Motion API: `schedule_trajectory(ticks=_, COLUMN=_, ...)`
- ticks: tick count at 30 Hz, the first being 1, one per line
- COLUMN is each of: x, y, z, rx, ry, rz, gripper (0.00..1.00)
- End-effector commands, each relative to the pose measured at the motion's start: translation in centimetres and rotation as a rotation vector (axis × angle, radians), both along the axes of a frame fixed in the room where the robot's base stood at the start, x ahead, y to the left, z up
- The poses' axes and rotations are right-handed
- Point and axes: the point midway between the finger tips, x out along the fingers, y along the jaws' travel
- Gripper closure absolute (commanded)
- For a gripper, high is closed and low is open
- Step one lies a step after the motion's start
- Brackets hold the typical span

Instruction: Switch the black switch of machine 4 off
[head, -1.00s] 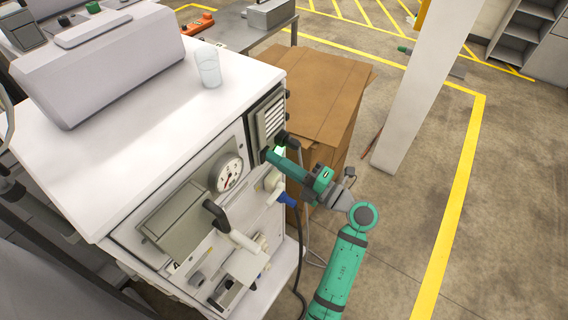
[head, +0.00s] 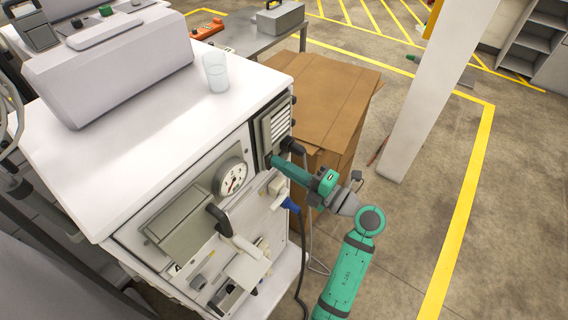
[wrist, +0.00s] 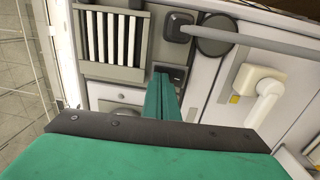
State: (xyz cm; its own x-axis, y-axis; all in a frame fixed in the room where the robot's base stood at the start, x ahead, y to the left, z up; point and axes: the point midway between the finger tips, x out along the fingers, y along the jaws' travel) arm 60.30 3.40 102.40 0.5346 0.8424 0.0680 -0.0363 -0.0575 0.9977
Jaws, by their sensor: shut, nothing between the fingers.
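The white machine (head: 130,150) fills the left of the head view; I see no readable number on it. My green gripper (head: 275,160) reaches its front panel from the right, its fingers shut with nothing between them. In the wrist view my fingertips (wrist: 163,80) are at a small dark switch recess (wrist: 178,72), below the white-slatted vent (wrist: 112,38). The fingers partly cover the recess, so I cannot tell the switch's position or whether they touch it. No lit lamp shows there.
A black knob with a grey hose (head: 290,145) sits just above my gripper. A round gauge (head: 230,177) and a blue connector (head: 290,204) are on the front panel. A glass (head: 216,72) stands on top. A cardboard box (head: 325,90) is behind; open floor lies right.

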Motion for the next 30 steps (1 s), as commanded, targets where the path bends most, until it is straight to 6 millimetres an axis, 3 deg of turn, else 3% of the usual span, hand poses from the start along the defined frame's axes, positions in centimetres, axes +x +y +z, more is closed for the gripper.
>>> schedule_trajectory(ticks=18, x=-5.5, y=-9.9, z=1.6, rx=0.001, ry=-0.001, rz=-0.009, gripper=1.00)
schedule_trajectory(ticks=24, x=-6.4, y=-11.2, z=1.9, rx=0.001, ry=-0.001, rz=-0.009, gripper=1.00)
schedule_trajectory(ticks=30, x=-6.5, y=-11.3, z=1.9, rx=0.001, ry=-0.001, rz=-0.008, gripper=1.00)
